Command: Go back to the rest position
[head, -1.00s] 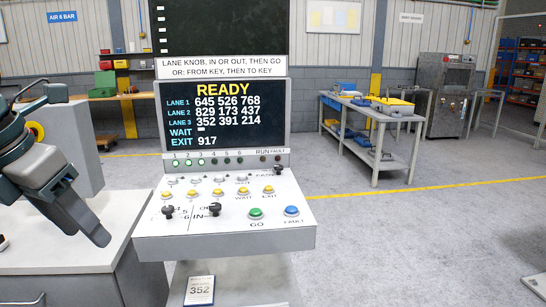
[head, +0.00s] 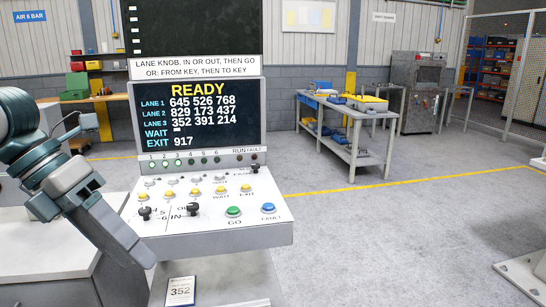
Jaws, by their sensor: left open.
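My left gripper (head: 146,262) comes in from the left, in front of the left edge of the control console (head: 215,240). Its fingers point down and to the right, and I see nothing held in them. It overlaps the console's left side in the picture; I cannot tell how close it is in depth. The console has a screen (head: 198,112) reading READY with lane numbers, yellow buttons, black knobs, a green GO button (head: 233,211) and a blue FAULT button (head: 268,208). My right gripper is not in view.
A grey cabinet top (head: 35,245) lies at the left, under my left arm. A card marked 352 (head: 181,291) sits below the console. A workbench (head: 350,155) with trays stands behind on the right. The floor right of the console is clear.

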